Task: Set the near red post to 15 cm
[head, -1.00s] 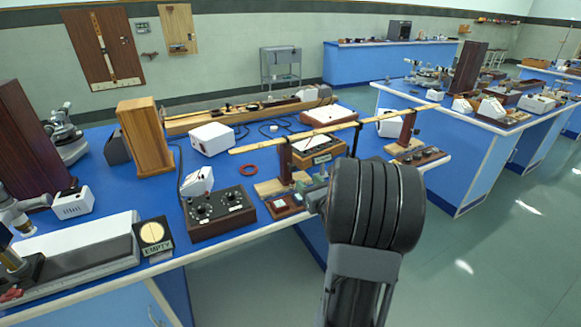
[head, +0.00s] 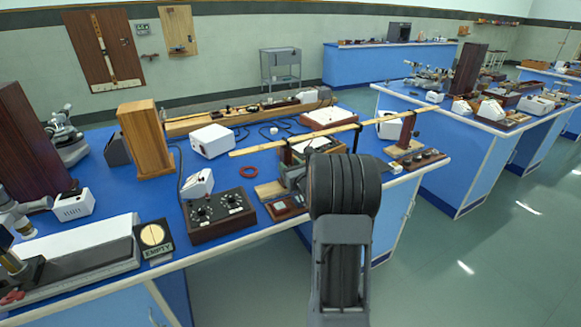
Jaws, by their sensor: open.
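A long wooden rule (head: 257,149) runs above the blue bench, carried by upright posts. The near dark-red post (head: 285,157) stands under its left part on a wooden base (head: 268,190); the lower post is largely covered by my gripper. A far dark-red post (head: 408,128) stands under the rule's right end. My gripper (head: 293,174) is at the near post, below the rule, mostly hidden behind my thick dark wrist. Its fingers are open; whether they touch the post cannot be told. The rule's scale marks are too small to read.
A black-topped box with dials (head: 219,214) stands left of the near post. A small brown box (head: 288,207) lies in front of it. A thin black post (head: 357,138) stands between the red posts. Open floor lies right of the bench.

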